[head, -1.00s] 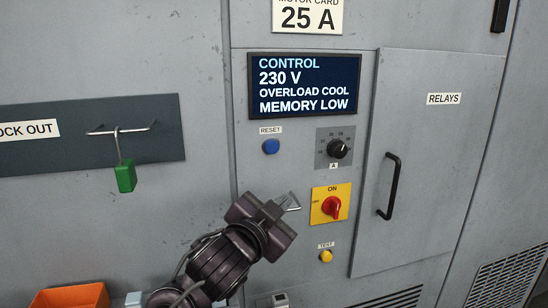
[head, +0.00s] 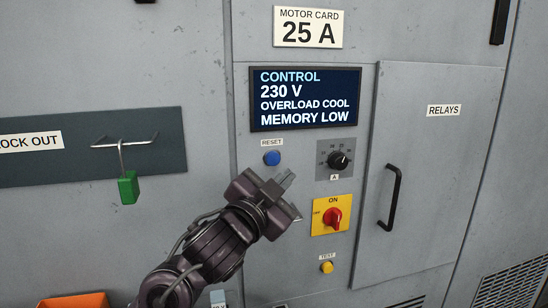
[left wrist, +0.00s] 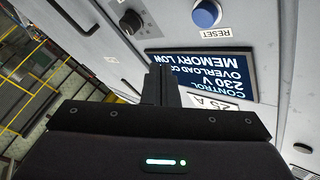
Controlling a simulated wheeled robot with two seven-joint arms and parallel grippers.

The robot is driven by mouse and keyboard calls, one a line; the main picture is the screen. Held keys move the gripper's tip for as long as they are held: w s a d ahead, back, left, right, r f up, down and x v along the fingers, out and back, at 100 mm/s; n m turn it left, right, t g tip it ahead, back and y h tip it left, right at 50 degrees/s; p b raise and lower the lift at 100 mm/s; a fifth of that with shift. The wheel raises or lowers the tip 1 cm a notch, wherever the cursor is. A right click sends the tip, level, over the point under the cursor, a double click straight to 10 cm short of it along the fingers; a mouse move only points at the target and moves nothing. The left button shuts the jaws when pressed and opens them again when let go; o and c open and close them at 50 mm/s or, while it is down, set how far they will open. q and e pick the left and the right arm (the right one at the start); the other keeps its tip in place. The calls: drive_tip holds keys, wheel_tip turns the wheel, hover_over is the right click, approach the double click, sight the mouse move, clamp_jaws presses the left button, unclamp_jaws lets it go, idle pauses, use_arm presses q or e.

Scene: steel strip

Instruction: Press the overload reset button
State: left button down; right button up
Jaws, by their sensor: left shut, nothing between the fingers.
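The blue reset button (head: 272,158) sits on the grey cabinet front under a RESET label (head: 272,142). In the left wrist view the blue button (left wrist: 206,14) shows at the top, with its label upside down. My left gripper (head: 287,178) is shut and empty, just below and slightly right of the button in the head view, apart from it in the picture. In the left wrist view its shut fingers (left wrist: 157,84) stand in front of the display. The exact gap to the panel is hard to tell. My right gripper is not in view.
A display (head: 305,98) reads CONTROL 230 V, OVERLOAD COOL, MEMORY LOW. A black dial (head: 339,160), a red switch on yellow (head: 333,216) and a yellow test button (head: 327,267) are close by. A green padlock (head: 128,187) hangs at left; a door handle (head: 390,197) protrudes at right.

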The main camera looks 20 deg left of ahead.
sight(279, 158)
use_arm(q)
drive_tip(key=shift+w+a+p, duration=0.25)
drive_tip(key=shift+w+a, duration=0.35)
drive_tip(key=shift+w, duration=0.3)
drive_tip(key=shift+w+a+p, duration=0.25)
drive_tip(key=shift+w+a, duration=0.4)
drive_tip(key=shift+w, duration=0.3)
drive_tip(key=shift+w+a+p, duration=0.25)
drive_tip(key=shift+w+a, duration=0.35)
drive_tip(key=shift+w, duration=0.3)
drive_tip(key=shift+w+a, duration=0.25)
drive_tip(key=shift+w, duration=0.05)
drive_tip(key=shift+w+a+p, duration=0.35)
drive_tip(key=shift+w+a, duration=0.05)
drive_tip(key=shift+w, duration=0.15)
idle(0.8)
drive_tip(key=shift+s+d, duration=0.1)
idle(0.3)
drive_tip(key=shift+s+d, duration=0.45)
drive_tip(key=shift+s, duration=0.3)
